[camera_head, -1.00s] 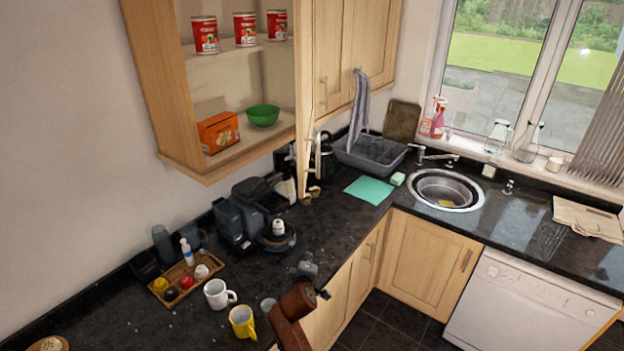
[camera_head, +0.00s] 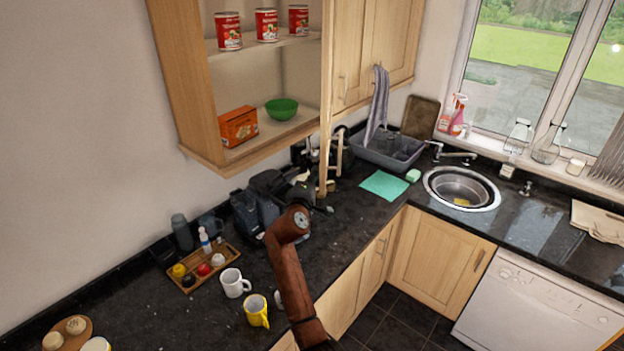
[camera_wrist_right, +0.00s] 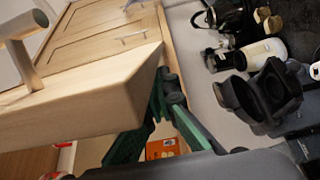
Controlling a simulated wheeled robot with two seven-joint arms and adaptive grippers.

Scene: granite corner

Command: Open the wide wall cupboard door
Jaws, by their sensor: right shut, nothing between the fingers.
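The wide wall cupboard (camera_head: 200,155) is open at the upper left in the head view, its shelves showing. Its door (camera_head: 327,100) stands out from the right side, seen almost edge-on. In the right wrist view, the door (camera_wrist_right: 85,100) crosses the left side, with its bar handle (camera_wrist_right: 22,55) on the outer face. My right gripper (camera_head: 318,198) is at the door's lower end in the head view, partly hidden by my arm. In the wrist view its dark and green fingers (camera_wrist_right: 168,95) are shut and empty, close beside the door's edge; contact is unclear. My left gripper is out of view.
Red cans (camera_head: 266,25), an orange box (camera_head: 238,126) and a green bowl (camera_head: 282,109) stand inside the cupboard. Below are a dark coffee machine (camera_head: 255,205), a white mug (camera_head: 234,283), a yellow mug (camera_head: 257,310) and a condiment tray (camera_head: 205,268).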

